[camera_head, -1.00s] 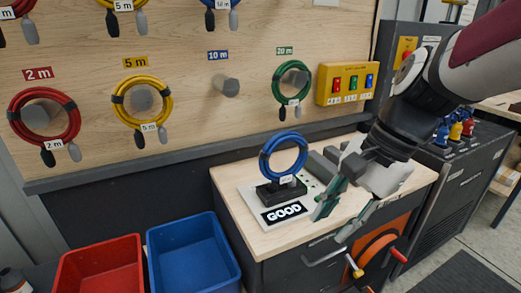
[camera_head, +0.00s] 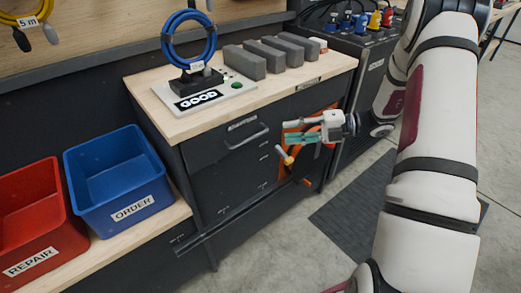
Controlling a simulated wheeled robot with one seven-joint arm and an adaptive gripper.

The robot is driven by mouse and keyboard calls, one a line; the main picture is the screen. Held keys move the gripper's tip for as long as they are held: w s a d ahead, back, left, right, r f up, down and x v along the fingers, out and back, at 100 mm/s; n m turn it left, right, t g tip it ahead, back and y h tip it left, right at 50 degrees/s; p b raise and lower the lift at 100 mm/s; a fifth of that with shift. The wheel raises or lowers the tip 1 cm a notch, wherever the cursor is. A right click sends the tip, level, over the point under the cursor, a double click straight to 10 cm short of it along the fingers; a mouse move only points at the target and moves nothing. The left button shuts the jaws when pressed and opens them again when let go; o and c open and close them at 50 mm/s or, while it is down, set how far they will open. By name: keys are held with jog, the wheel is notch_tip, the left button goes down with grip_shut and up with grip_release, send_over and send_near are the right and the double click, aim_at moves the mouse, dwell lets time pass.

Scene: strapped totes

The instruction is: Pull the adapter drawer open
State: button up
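The top drawer (camera_head: 222,147) is in the dark cabinet under the wooden worktop. It looks shut, with its front in line with the cabinet. A grey bar handle (camera_head: 247,137) spans its front, and a small label (camera_head: 242,122) above it is too small to read surely. My gripper (camera_head: 286,131) is to the right of the handle, in front of the cabinet, with its fingers pointing left. The fingers look apart with nothing between them. They do not appear to touch the handle.
An orange reel (camera_head: 290,158) with connectors is behind and below my gripper. A blue ORDER bin (camera_head: 120,180) and a red REPAIR bin (camera_head: 35,220) stand left. A blue cable coil (camera_head: 189,45) and grey blocks (camera_head: 290,52) are on the worktop. A dark mat (camera_head: 345,215) lies on the floor.

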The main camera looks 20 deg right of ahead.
aim_at(252, 138)
jog(key=shift+m+t, duration=0.5)
jog(key=shift+m, duration=0.4)
jog(key=x, duration=0.4)
jog(key=f+b+x, duration=0.1)
jog(key=x, duration=0.3)
jog(key=f+b+x, duration=0.1)
jog(key=x, duration=0.3)
jog(key=shift+w, duration=0.3)
grip_shut()
